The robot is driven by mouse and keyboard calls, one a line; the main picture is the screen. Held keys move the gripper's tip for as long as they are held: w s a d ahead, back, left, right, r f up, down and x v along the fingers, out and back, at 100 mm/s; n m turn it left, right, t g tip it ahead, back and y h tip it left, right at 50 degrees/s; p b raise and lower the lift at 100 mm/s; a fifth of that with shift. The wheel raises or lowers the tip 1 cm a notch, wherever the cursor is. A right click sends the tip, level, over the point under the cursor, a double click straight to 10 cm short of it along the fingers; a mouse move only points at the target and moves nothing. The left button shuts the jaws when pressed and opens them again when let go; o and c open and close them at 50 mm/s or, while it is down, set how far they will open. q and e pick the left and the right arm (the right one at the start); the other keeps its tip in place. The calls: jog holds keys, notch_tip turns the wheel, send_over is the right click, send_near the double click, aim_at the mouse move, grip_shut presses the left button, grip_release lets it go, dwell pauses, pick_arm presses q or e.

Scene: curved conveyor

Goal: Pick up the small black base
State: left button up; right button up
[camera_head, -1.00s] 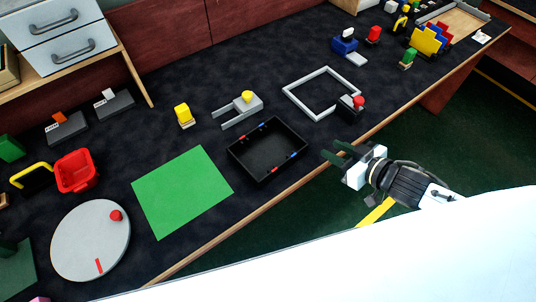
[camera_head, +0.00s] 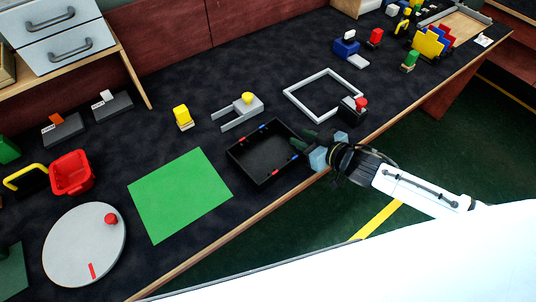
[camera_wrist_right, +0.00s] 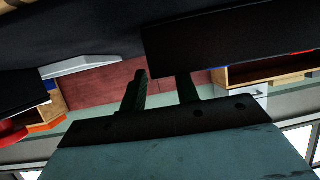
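A small black base (camera_head: 346,112) with a red knob on top stands at the corner of the light grey square frame (camera_head: 300,107). In the right wrist view the black base (camera_wrist_right: 20,92) is at the left edge, partly cut off, with the red knob below it. My right gripper (camera_head: 311,139) is at the table's front edge, between the black tray (camera_head: 240,157) and the black base, apart from the base. In the wrist view its two dark fingers (camera_wrist_right: 162,84) are spread with nothing between them. My left gripper is not in view.
The black tray also fills the upper right of the wrist view (camera_wrist_right: 235,40). A green mat (camera_head: 180,195) lies left of the tray. A grey forked piece (camera_head: 240,110) with a yellow knob stands behind it.

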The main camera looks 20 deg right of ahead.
jog(key=shift+x, duration=1.1)
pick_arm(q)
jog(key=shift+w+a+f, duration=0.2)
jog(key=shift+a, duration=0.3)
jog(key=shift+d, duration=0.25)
pick_arm(e)
grip_shut()
jog(key=shift+r, duration=0.1)
